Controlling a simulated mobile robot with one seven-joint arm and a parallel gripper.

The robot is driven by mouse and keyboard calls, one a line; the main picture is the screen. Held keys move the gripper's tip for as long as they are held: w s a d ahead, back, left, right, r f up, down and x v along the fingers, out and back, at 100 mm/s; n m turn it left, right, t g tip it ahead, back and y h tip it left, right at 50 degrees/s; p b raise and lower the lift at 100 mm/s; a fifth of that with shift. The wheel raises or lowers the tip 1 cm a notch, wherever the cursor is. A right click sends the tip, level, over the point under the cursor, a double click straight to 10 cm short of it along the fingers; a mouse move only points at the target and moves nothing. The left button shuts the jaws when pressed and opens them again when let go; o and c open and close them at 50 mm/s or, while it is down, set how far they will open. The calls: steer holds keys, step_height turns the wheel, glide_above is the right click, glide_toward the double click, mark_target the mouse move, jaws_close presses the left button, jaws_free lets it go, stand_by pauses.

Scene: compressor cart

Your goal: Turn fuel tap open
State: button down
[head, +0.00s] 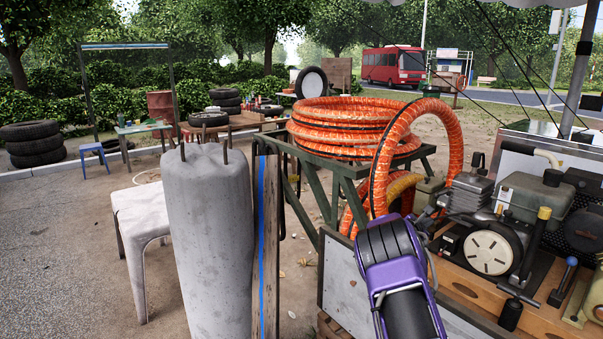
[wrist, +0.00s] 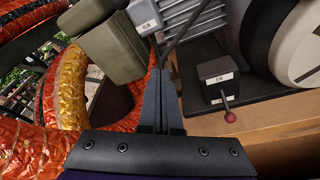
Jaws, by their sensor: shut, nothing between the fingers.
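In the wrist view, a small dark box (wrist: 217,80) with a white label carries a short lever ending in a red ball (wrist: 229,116), which hangs down. The label is too blurred to read, so I cannot tell if this is the fuel tap. My gripper (wrist: 160,72) is shut and empty, left of this box. In the head view my purple arm reaches to the engine's left end and hides the fingertips.
The engine's round white cover (head: 488,252) sits on a wooden cart deck (head: 540,318). A dark lever with a blue knob (head: 571,262) stands to its right. Orange hose coils (head: 345,125) rest on a green stand left of the cart. A concrete post (head: 207,250) stands further left.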

steer(key=f+v, duration=0.1)
steer(key=v, duration=0.5)
steer(key=shift+w+a, duration=0.15)
steer(key=shift+a, duration=0.15)
steer(key=shift+a, duration=0.1)
